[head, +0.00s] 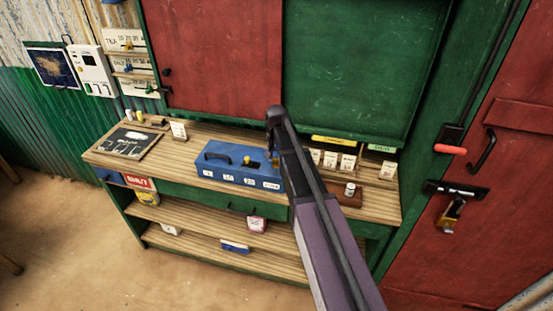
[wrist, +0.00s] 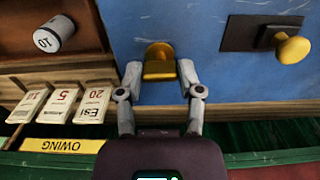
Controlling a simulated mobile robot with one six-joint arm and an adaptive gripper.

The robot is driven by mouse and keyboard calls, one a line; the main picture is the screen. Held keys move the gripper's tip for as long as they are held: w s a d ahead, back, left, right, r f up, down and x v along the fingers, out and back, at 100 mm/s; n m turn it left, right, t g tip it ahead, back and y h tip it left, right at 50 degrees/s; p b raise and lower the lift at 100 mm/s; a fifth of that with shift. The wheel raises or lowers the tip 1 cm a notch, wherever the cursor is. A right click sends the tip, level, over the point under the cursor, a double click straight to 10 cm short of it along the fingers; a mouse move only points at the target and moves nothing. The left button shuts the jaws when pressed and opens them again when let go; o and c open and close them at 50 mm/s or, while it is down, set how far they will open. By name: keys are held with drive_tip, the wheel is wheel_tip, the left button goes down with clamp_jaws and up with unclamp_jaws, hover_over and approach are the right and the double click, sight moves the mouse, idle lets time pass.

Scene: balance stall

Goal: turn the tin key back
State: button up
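The blue tin (head: 207,170) stands on the wooden counter, with a black handle and a yellow knob (head: 247,162) on top. In the wrist view its blue surface (wrist: 220,85) fills the upper right. The small yellow tin key (wrist: 159,66) sits at the tin's edge, between the two fingertips of my gripper (wrist: 160,74). The fingertips appear to touch the key on both sides. The yellow knob on a dark plate also shows there (wrist: 292,48), to the right of the key and apart from my gripper. In the head view my arm hides the tin's right end.
A brown block with a white cylinder marked 10 (wrist: 54,34) lies left of the tin in the wrist view. Several small cards (wrist: 60,103) stand by a yellow OWING strip (wrist: 62,146). A dark slate (head: 130,142) lies at the counter's left end. Red and green shutters rise behind.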

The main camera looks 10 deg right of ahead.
clamp_jaws()
drive_tip(key=shift+n, duration=0.4)
drive_tip(key=n, duration=0.6)
drive_tip(key=shift+n, duration=0.4)
drive_tip(key=n, duration=1)
drive_tip(key=shift+n, duration=0.3)
